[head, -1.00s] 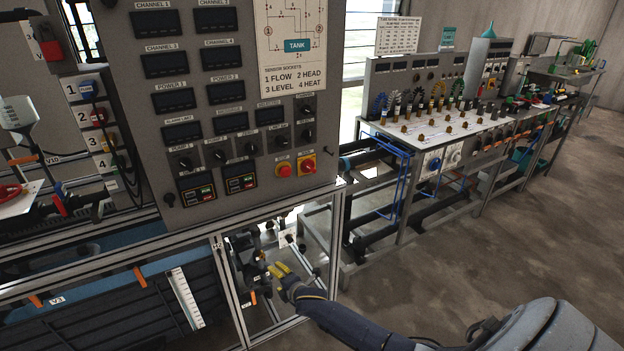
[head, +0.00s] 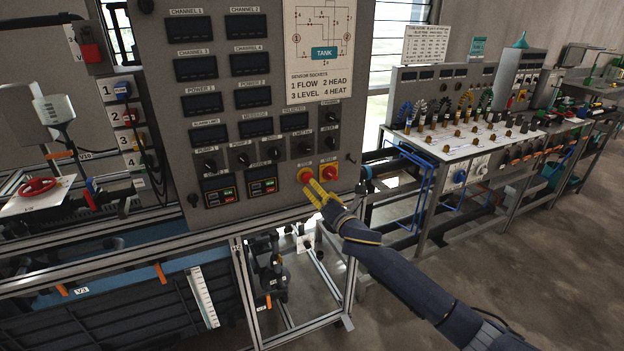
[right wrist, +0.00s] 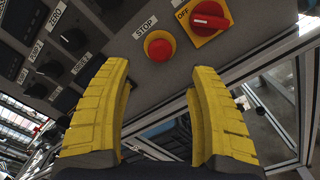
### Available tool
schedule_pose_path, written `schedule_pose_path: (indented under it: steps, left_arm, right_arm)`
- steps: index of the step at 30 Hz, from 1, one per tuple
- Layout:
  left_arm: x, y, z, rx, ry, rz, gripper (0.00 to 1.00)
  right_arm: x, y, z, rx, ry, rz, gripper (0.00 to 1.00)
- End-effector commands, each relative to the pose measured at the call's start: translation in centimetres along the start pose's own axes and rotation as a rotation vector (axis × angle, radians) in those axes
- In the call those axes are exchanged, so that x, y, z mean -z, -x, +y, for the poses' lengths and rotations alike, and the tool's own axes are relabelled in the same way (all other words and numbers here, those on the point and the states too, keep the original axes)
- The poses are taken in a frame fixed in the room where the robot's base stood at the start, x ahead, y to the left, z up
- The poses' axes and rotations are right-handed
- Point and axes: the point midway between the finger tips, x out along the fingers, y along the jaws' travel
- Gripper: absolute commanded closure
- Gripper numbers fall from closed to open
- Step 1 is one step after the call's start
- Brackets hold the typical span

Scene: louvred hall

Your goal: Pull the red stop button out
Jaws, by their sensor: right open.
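The red stop button (head: 305,175) sits in a yellow-orange collar low on the grey control panel (head: 160,120). In the right wrist view the red stop button (right wrist: 159,47) is beside its STOP label, ahead of and between my fingertips. My right gripper (head: 314,190) has yellow fingers and is just below the button in the head view. In the right wrist view the right gripper (right wrist: 158,75) is open, with nothing between its fingers. I cannot tell whether it touches the panel. My left gripper is not in view.
A red rotary switch on a yellow plate (head: 328,172), marked OFF in the wrist view, is right beside the button. Black knobs (head: 240,160) line the panel to the left. A metal frame rail (head: 150,250) runs below. A bench (head: 470,140) stands at the right.

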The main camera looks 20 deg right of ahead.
Motion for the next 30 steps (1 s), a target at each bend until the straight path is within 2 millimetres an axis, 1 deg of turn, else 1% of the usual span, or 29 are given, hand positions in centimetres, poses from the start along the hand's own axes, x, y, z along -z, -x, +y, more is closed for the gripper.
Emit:
schedule_pose_path:
  steps: [15,20,24,30]
  left_arm:
    - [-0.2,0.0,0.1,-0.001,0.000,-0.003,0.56]
    - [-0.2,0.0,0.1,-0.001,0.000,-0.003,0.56]
    - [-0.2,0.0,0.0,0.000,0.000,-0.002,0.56]
    - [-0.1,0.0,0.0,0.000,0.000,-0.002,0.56]
  right_arm:
    - [0.0,-5.9,0.0,0.001,-0.003,-0.001,0.40]
    - [0.0,-7.5,0.0,0.001,-0.003,-0.001,0.40]
    - [0.0,-7.4,-0.1,0.001,-0.002,0.000,0.40]
    - [0.0,-7.9,-0.1,0.002,-0.002,0.000,0.40]
